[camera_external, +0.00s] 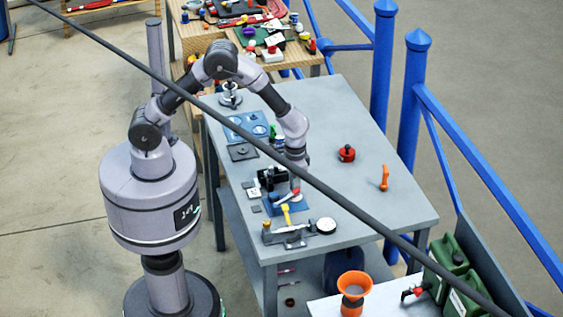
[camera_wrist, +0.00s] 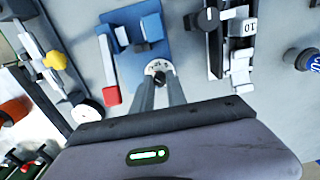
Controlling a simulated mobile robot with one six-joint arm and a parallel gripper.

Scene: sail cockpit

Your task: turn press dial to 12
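A small round white dial (camera_wrist: 157,67) with dark markings sits at the edge of a blue plate (camera_wrist: 135,45) in the wrist view. I take it for the press dial; its reading is too small to make out. My gripper (camera_wrist: 160,77) points down at it, with two grey fingers straddling its near side. A small gap shows between the fingers. Whether they touch or pinch the dial's hub is hidden.
A black knob (camera_wrist: 207,19) and a white number tag (camera_wrist: 248,27) stand right of the plate. A red knob (camera_external: 346,154) and an orange piece (camera_external: 384,178) stand on the clearer right side.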

